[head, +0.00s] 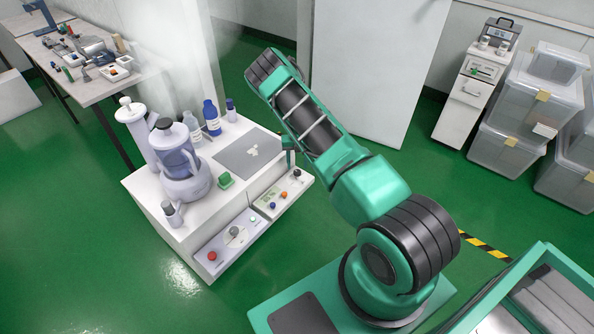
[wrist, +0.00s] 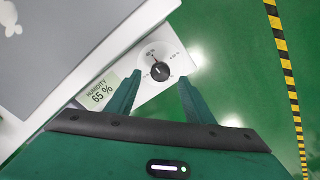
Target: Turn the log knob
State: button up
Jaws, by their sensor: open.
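A black round knob (wrist: 160,71) sits on a white dial with small marks, on a light panel beside a display reading HUMIDITY 65 %. In the head view a black knob (head: 297,173) is at the far end of the right-hand front panel. I cannot read a label that names the log knob. My gripper (wrist: 161,79) is open and empty, its two fingertips on either side of the knob in the picture. I cannot tell how far above the knob they are. In the head view my gripper (head: 289,155) is small and partly hidden by my arm.
The white cabinet (head: 150,215) carries a grey plate (head: 243,160), bottles (head: 212,118) and a blender-like device (head: 182,165). Orange (head: 284,195) and blue (head: 272,206) controls share the right panel. The left panel has a grey knob (head: 234,231) and red button (head: 212,256). Green floor lies right.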

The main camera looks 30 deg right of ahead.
aim_at(297, 171)
jog(key=shift+f, duration=2.1)
jog(key=c, duration=1)
jog(key=shift+c, duration=0.2)
